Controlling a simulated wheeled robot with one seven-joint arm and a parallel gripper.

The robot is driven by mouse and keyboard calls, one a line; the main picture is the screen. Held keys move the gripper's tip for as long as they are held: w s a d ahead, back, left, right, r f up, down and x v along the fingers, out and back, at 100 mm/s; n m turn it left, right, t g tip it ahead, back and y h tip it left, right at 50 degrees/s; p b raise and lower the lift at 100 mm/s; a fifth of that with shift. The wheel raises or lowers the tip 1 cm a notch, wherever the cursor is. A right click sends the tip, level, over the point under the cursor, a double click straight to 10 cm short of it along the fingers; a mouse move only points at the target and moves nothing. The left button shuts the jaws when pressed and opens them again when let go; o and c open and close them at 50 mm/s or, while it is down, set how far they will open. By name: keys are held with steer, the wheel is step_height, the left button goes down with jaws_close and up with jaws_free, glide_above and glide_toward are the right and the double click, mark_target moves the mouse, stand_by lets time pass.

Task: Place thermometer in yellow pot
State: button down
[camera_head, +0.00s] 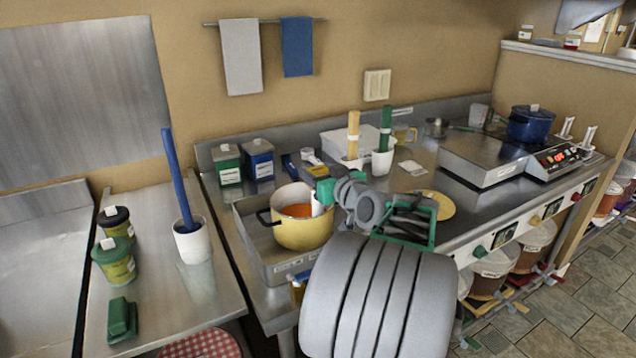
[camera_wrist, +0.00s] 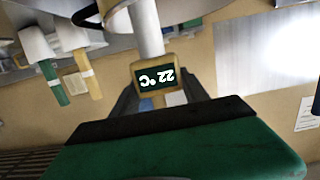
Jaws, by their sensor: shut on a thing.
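The yellow pot (camera_head: 290,233) with orange contents sits in a steel tray on the counter in the head view. My gripper (camera_head: 322,190) is at the pot's right rim. It is shut on the thermometer, whose white stem (camera_head: 317,204) points down over the right part of the pot's opening. I cannot tell how deep the stem's tip is. In the wrist view the thermometer (camera_wrist: 155,80) has a yellow body with a dark display reading 22 °C upside down, held between my gripper's dark fingers (camera_wrist: 157,98). Its white stem runs to the top of that view.
The steel tray (camera_head: 285,271) surrounds the pot. Green (camera_head: 227,165) and blue (camera_head: 259,159) canisters stand behind it. White cups with a yellow (camera_head: 352,135) and a green (camera_head: 386,128) handle stand behind my gripper. A yellow disc (camera_head: 437,205) lies to the right.

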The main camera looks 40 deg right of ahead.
steer(key=shift+f, duration=1.25)
steer(key=shift+f, duration=0.2)
steer(key=c, duration=0.6)
jaws_free()
steer(key=shift+r, duration=0.15)
steer(key=shift+s, duration=0.2)
steer(key=b+v, duration=0.1)
steer(key=v, duration=1)
steer(key=shift+s+a+b, duration=0.25)
steer(key=shift+b, duration=0.05)
